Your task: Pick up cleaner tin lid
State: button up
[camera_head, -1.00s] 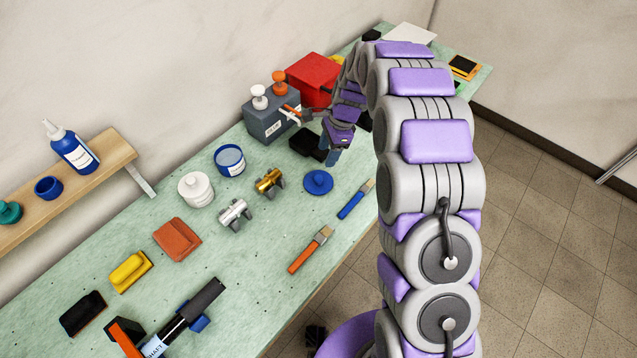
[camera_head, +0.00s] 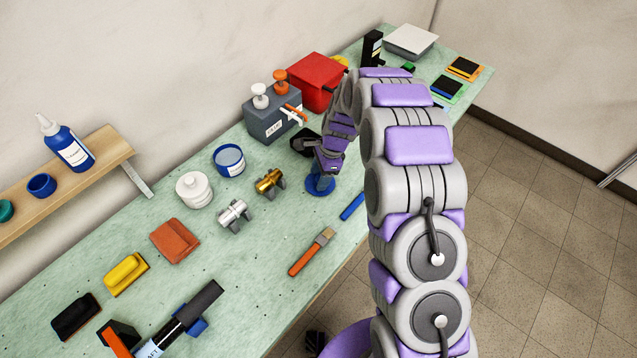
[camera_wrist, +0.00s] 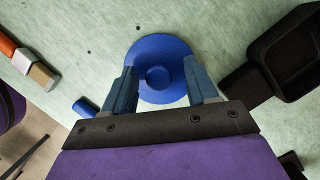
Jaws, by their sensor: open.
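The cleaner tin lid, a round blue disc with a raised knob, lies flat on the green bench; in the head view the lid (camera_head: 318,187) is partly hidden by my gripper (camera_head: 324,174). In the wrist view the lid (camera_wrist: 158,52) is just ahead, its knob centred between the fingers. My gripper (camera_wrist: 162,88) is open and empty, with one blue finger on each side of the lid's near part. I cannot tell whether the fingertips touch it. The blue open tin (camera_head: 229,162) with a white label stands to the left.
A black tray-like object (camera_wrist: 285,60) lies close right of the lid in the wrist view. A gold fitting (camera_head: 269,182) and a grey box with pump tops (camera_head: 272,122) stand on the wall side.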

jog(key=shift+d, duration=0.35)
jog(key=c, duration=0.6)
jog(key=shift+a, duration=0.2)
grip_shut()
jog(key=shift+r, duration=0.1)
